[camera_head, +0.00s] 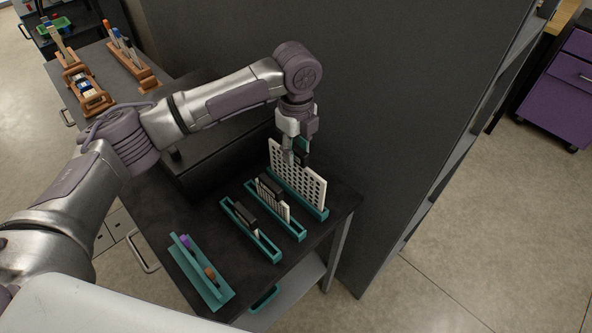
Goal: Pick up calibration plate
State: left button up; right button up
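A large white plate with a grid of dark holes, which looks like the calibration plate (308,189), stands upright in a teal slotted holder (318,212) at the back right of the dark table. My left gripper (295,158) points down at the plate's top edge, near a dark grip piece there. One finger shows in front of the plate; the other is mostly hidden, so I cannot tell whether the gripper is closed on it. The plate's lower edge is still within the holder. My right gripper is not in view.
Two more teal holders with smaller dark-topped plates (272,197) (246,218) stand in front. A teal tray (205,279) with purple and orange pieces lies at the front left. A tall dark panel (400,110) rises close behind. Wooden racks (88,92) stand at the far left.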

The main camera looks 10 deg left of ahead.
aim_at(296, 161)
pick_arm(q)
notch_tip(296, 161, down, 4)
jog(key=shift+w+f+p, duration=0.1)
jog(key=shift+f+p, duration=0.1)
jog(key=shift+p, duration=0.45)
jog(key=shift+c, duration=0.3)
grip_shut()
jog(key=shift+r, duration=0.1)
